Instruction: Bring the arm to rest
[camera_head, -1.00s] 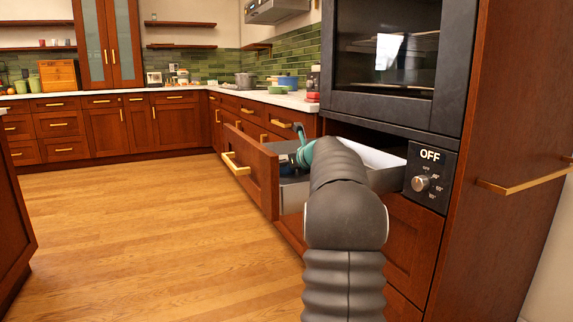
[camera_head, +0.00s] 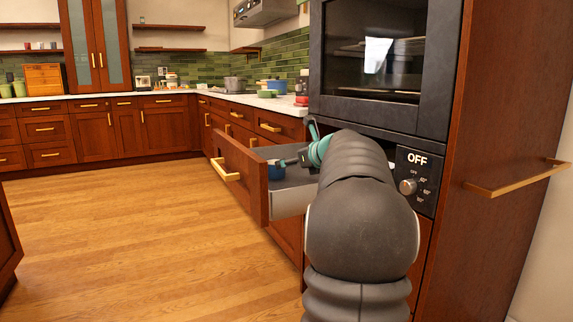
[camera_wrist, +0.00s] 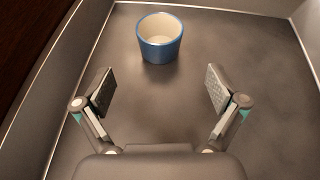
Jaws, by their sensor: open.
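My gripper (camera_wrist: 160,95) is open and empty in the wrist view, with its two fingers spread wide above the grey floor of a drawer. A blue cup (camera_wrist: 161,50) with a pale inside stands upright in the drawer, beyond the fingertips and apart from them. In the head view my arm reaches over the open drawer (camera_head: 261,195), and a bit of the blue cup (camera_head: 276,172) shows inside it. My arm hides much of the drawer.
An oven (camera_head: 385,60) is close above my arm, with a control panel (camera_head: 412,178) reading OFF beside it. A counter (camera_head: 240,100) with pots runs behind. The wooden floor (camera_head: 130,235) to the left is clear.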

